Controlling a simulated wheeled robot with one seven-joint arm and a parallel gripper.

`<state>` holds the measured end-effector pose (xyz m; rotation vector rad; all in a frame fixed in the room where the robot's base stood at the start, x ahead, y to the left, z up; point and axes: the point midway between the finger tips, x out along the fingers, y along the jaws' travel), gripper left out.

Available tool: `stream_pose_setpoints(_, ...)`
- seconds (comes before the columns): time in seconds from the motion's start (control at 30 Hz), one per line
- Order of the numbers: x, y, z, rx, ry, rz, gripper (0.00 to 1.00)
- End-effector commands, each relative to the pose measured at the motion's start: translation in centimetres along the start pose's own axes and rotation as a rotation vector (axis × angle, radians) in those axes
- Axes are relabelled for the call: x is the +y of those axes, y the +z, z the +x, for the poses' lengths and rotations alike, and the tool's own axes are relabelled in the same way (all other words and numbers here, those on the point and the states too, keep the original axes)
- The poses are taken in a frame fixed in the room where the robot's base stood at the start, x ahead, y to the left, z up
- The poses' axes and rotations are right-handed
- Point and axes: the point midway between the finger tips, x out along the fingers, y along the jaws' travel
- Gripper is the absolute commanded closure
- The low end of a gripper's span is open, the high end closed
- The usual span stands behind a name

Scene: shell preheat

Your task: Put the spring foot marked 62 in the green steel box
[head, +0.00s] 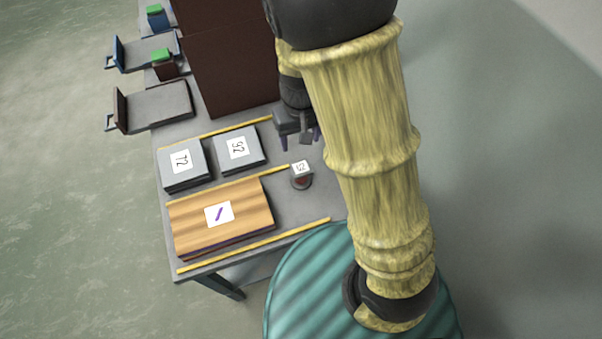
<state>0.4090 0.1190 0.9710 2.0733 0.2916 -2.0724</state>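A small dark round foot (301,182) with a white label on top stands on the grey table, right of the wooden board. Its label looks like 62 or 52; I cannot read the first digit for sure. My gripper (301,138) hangs behind the foot in the picture, apart from it. Its two purple-tipped fingers look spread, with nothing visible between them. My arm hides part of the table to the right. I cannot make out a green steel box; only small green blocks (161,54) show on small boxes at the far left.
Two grey slabs, labelled about 72 (184,179) and 92 (239,165), lie left of the foot. A wooden board (245,197) lies in front of them, between yellow strips. A tall brown panel (230,75) and grey trays (158,106) stand further back.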

Motion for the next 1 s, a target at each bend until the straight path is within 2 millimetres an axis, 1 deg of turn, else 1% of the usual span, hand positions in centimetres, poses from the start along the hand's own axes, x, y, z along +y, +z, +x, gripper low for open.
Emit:
stream_pose_setpoints(0.03,0.1,0.1,0.9,-0.004,0.002,0.000,0.38)
stream_pose_setpoints(0.5,0.1,0.1,9.2,-0.006,0.001,0.002,0.38)
stream_pose_setpoints(0.6,0.1,0.1,10.7,-0.005,0.001,0.001,0.38)
stream_pose_setpoints(0.73,0.1,0.1,11.6,-0.002,0.001,0.001,0.38)
stream_pose_setpoints(1.0,0.1,0.1,11.6,-0.001,0.001,0.000,0.38)
